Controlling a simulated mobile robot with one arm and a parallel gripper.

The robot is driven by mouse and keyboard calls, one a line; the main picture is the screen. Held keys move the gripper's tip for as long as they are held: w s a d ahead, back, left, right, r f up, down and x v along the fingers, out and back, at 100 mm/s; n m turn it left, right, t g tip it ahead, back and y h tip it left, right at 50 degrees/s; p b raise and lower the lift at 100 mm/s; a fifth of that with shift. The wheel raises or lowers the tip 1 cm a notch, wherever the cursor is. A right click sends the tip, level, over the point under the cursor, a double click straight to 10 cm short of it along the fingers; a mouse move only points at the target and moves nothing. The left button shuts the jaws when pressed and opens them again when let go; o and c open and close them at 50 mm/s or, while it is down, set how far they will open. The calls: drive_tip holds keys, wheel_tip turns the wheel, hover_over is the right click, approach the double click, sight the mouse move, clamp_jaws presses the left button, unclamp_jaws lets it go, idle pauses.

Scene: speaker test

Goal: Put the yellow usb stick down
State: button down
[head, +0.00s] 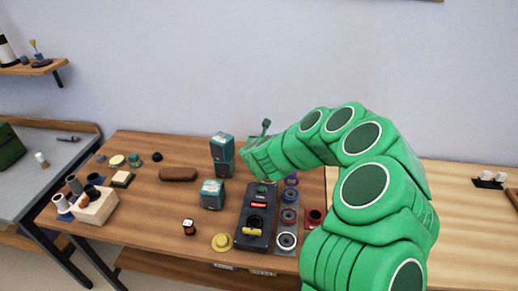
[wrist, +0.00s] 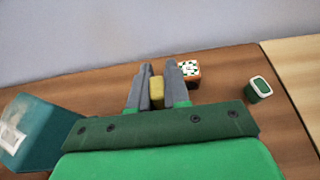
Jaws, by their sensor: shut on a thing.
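My gripper (wrist: 157,92) is shut on the yellow usb stick (wrist: 156,91), which shows as a small yellow block between its two grey fingers in the wrist view. Wooden table surface shows around the fingers; I cannot tell how far the stick is above it. In the head view my green arm reaches over the wooden table (head: 150,205) toward its back edge. The fingertips and the held stick are hidden there behind my wrist.
A teal box (wrist: 35,130) stands left of my gripper. A small box with a patterned white top (wrist: 188,69) is just behind the right finger, and a green-and-white container (wrist: 259,88) is further right. A black device (head: 257,215) lies in front of my wrist.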

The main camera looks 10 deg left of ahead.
drive_tip(key=shift+w+a+f, duration=0.55)
drive_tip(key=shift+w+f, duration=0.85)
drive_tip(key=shift+w, duration=0.3)
drive_tip(key=shift+w+a+f, duration=0.6)
drive_tip(key=shift+w+f, duration=0.85)
drive_tip(key=shift+w, duration=0.25)
drive_tip(key=shift+w+a+f, duration=0.55)
drive_tip(key=shift+w+f, duration=0.85)
drive_tip(key=shift+w, duration=0.3)
drive_tip(key=shift+w, duration=0.1)
drive_tip(key=shift+w+f, duration=0.1)
drive_tip(key=shift+f, duration=1.55)
drive_tip(key=shift+f, duration=0.1)
drive_tip(key=c, duration=1.1)
unclamp_jaws()
